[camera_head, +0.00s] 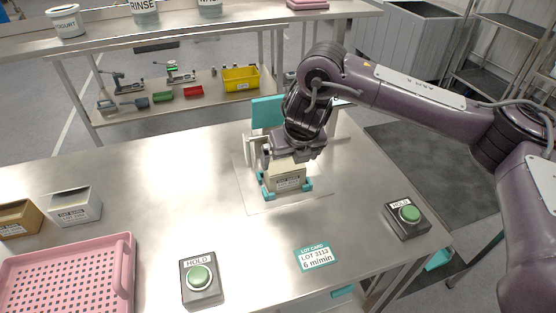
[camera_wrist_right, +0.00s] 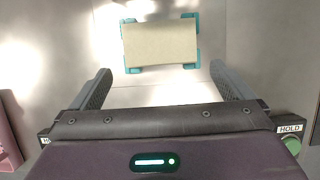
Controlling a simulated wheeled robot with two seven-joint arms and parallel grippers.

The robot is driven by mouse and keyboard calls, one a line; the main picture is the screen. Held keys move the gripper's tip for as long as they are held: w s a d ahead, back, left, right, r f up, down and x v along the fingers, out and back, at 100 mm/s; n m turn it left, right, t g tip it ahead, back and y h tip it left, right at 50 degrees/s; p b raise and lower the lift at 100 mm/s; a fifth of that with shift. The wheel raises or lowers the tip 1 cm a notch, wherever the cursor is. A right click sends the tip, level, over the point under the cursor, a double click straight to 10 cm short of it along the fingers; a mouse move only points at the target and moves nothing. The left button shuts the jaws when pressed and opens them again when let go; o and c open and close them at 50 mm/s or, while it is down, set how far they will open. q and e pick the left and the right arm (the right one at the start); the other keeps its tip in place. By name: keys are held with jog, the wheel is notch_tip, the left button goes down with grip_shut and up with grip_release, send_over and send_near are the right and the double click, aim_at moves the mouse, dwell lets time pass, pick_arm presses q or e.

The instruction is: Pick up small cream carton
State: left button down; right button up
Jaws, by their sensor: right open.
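A small cream carton (camera_head: 287,177) with a printed label sits between teal corner brackets on a pale plate on the steel table. In the right wrist view the carton (camera_wrist_right: 160,44) shows from above, between the teal corners and ahead of the fingertips. My right gripper (camera_head: 293,151) hangs just above and behind the carton in the head view. In the right wrist view its two fingers (camera_wrist_right: 162,80) are spread wide, with nothing between them. My left gripper is not in view.
Two HOLD button boxes, left (camera_head: 201,279) and right (camera_head: 407,217), stand on the table. A lot card (camera_head: 316,257) lies between them. A pink perforated tray (camera_head: 128,262), a white carton (camera_head: 75,207) and a brown carton (camera_head: 19,219) are at left. A teal panel (camera_head: 267,113) stands behind my gripper.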

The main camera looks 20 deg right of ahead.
aim_at(284, 164)
jog(key=shift+w+f, duration=0.4)
jog(key=shift+w, duration=0.15)
jog(key=b+x, duration=0.1)
jog(key=x, duration=0.2)
jog(key=shift+w, duration=0.15)
jog(key=x, duration=0.2)
jog(key=shift+w+f, duration=0.2)
jog(key=shift+w, duration=0.15)
jog(key=shift+w+f, duration=0.1)
jog(key=shift+f, duration=0.2)
jog(key=c, duration=0.9)
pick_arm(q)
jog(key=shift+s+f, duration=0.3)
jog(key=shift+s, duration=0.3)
pick_arm(e)
jog(key=shift+r, duration=0.15)
